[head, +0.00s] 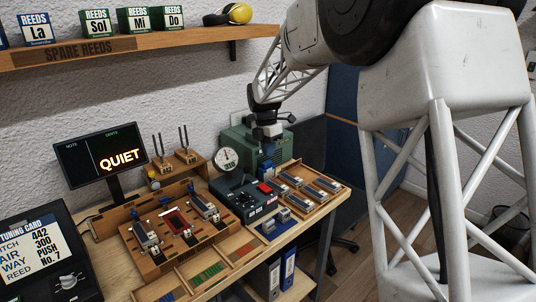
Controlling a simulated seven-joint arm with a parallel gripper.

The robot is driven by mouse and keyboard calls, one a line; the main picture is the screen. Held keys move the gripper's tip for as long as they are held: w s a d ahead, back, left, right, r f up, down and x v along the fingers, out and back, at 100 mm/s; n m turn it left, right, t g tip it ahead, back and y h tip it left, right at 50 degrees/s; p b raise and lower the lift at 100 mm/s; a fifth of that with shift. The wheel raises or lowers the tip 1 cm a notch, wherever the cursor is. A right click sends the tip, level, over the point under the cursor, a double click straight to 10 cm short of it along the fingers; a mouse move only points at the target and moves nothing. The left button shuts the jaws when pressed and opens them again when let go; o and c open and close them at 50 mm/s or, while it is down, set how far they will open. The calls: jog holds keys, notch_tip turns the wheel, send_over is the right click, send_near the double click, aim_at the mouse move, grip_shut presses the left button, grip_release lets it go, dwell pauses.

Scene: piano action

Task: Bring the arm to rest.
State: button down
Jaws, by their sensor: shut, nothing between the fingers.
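My arm reaches in from the upper right over the workbench (245,255). My gripper (269,145) points down at the back of the bench, in front of a green machine (236,137). Its fingers are small and dark here; they are shut with nothing between them. It is above and behind the black box with a red button (266,188) and the wooden tray of grey parts (334,199). I cannot tell how high it is above the bench.
A round dial (227,159) stands close to the left of my gripper. Two pronged stands (172,160), a screen reading QUIET (103,157) and a wooden fixture (170,262) are further left. A shelf of reed boxes (110,50) hangs above. Binders (288,273) stand under the bench.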

dwell(0.3)
jog(key=s+d+r+m+t, duration=0.1)
jog(key=s+d+r+m, duration=0.3)
jog(key=s, duration=0.4)
jog(key=s+d+r+m, duration=0.2)
jog(key=s+d+m, duration=0.35)
jog(key=s, duration=0.25)
jog(key=s+d+r+m+t, duration=0.1)
jog(key=s+d+r+m, duration=0.3)
jog(key=s+d, duration=0.3)
jog(key=s+d+f+m, duration=0.1)
jog(key=s+m, duration=0.3)
jog(key=s, duration=0.4)
jog(key=s+d+f+m+t, duration=0.1)
jog(key=s+d+f+m, duration=0.1)
jog(key=s+m, duration=0.3)
jog(key=s+d+f+m, duration=0.2)
jog(key=s+d+m, duration=0.1)
jog(key=s, duration=1)
jog(key=shift+s+d+f+m+t+y, duration=0.3)
jog(key=shift+m+y, duration=0.1)
jog(key=shift+m, duration=0.45)
